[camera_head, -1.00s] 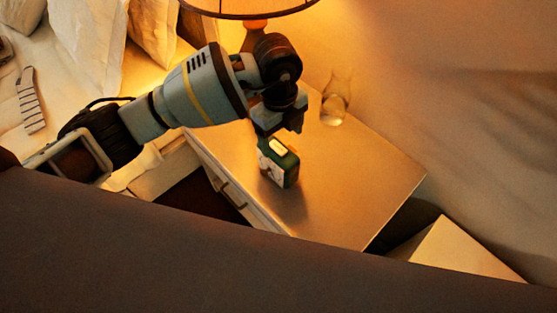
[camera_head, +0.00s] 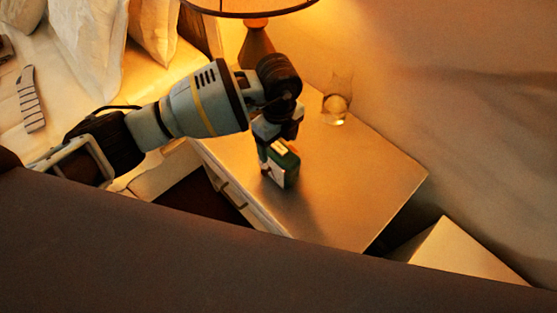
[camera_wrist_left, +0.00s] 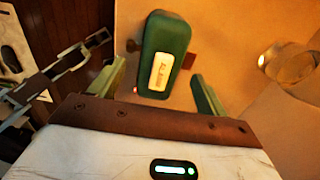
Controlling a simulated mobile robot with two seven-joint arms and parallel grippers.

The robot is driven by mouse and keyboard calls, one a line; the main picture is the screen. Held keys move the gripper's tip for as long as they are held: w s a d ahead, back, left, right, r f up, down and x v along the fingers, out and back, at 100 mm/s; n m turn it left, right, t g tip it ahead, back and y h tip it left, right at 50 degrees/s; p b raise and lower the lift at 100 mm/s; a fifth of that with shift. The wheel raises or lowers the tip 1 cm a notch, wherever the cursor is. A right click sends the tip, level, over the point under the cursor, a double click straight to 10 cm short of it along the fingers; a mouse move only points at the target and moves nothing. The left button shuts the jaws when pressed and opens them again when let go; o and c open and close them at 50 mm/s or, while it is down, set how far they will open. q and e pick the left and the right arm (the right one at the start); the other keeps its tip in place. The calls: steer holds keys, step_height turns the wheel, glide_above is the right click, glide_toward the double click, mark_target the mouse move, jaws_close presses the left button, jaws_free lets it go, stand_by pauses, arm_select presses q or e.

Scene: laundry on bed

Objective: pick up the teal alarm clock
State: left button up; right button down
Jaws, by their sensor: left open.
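The teal alarm clock (camera_head: 285,167) stands on the nightstand top, near the edge above the drawer. It also shows in the left wrist view (camera_wrist_left: 165,50), dark green with a pale lit face. My left gripper (camera_head: 277,155) reaches down over the clock from above. In the wrist view its two fingers (camera_wrist_left: 157,88) are apart, one on each side of the clock, with a gap visible on both sides. The gripper covers part of the clock in the head view. My right gripper is not in view.
A glass (camera_head: 336,107) stands at the back of the nightstand (camera_head: 350,190), beside the lamp (camera_head: 257,42). An open drawer (camera_head: 205,203) is at the front left. The nightstand's right part is clear. The bed (camera_head: 60,95) with pillows lies at the upper left.

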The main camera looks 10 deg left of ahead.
arm_select(q)
step_height(320, 180, down, 3)
steer(key=shift+r, duration=0.15)
steer(key=shift+r, duration=0.1)
jaws_close()
stand_by(0.3)
